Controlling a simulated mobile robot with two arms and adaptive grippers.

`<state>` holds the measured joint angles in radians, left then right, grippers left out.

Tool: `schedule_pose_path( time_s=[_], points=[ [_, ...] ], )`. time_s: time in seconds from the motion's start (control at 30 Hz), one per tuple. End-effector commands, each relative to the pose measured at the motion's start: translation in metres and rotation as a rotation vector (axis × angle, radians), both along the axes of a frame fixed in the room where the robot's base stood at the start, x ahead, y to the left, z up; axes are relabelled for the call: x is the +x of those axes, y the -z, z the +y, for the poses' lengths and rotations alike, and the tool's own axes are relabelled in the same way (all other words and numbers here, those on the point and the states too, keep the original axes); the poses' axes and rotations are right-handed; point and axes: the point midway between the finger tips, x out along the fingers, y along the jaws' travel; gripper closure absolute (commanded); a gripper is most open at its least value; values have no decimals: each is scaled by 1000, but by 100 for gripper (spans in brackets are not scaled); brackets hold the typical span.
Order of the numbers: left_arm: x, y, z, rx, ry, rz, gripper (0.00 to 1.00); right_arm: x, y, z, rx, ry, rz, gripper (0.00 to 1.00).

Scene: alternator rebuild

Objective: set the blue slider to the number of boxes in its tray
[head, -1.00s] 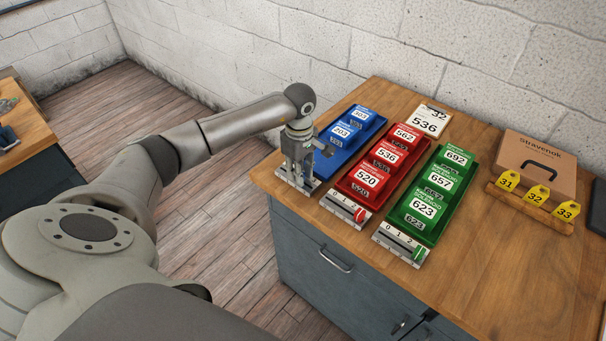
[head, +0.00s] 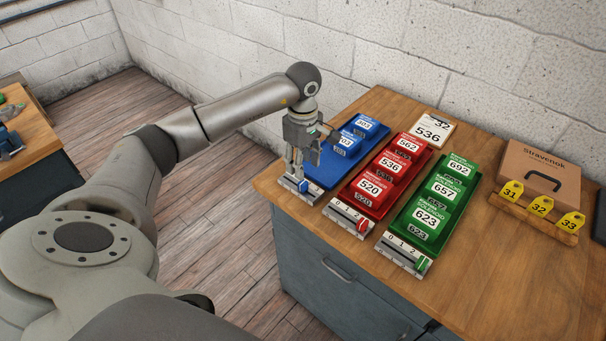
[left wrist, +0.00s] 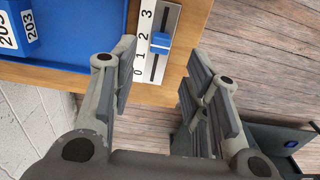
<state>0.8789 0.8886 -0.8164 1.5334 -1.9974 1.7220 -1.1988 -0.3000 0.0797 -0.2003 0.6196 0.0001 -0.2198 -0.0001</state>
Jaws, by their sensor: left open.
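The blue tray (head: 318,175) holds two blue boxes that I can see, labelled 303 (head: 366,126) and 203 (head: 345,141). At its front end is a light scale plate (left wrist: 172,22) marked 0 to 3. My left gripper (head: 297,174) is open over the scale. In the left wrist view its fingertips (left wrist: 160,52) lie either side of the knob, apart from it. My right gripper is out of view.
A red tray (head: 381,201) and a green tray (head: 402,221) with boxes and sliders stand to the right. A white card (head: 432,130), a cardboard box (head: 540,172) and yellow number tags (head: 540,205) lie beyond. The bench's right front is clear.

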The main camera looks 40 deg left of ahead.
Motion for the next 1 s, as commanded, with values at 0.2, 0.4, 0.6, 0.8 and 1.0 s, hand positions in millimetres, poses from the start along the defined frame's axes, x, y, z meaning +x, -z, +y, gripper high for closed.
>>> schedule_pose_path(
  time_s=[0.2,0.4,0.6,0.8,1.0],
  points=[
    [1,-39,0,0,0,-3,57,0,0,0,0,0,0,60],
    [0,-51,0,-1,0,0,57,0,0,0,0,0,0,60],
    [0,-52,0,-1,0,1,57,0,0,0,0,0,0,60],
    [0,-51,0,-1,0,1,57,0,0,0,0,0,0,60],
    [0,-49,-6,-16,3,-4,57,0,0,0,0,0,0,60]
  ],
)
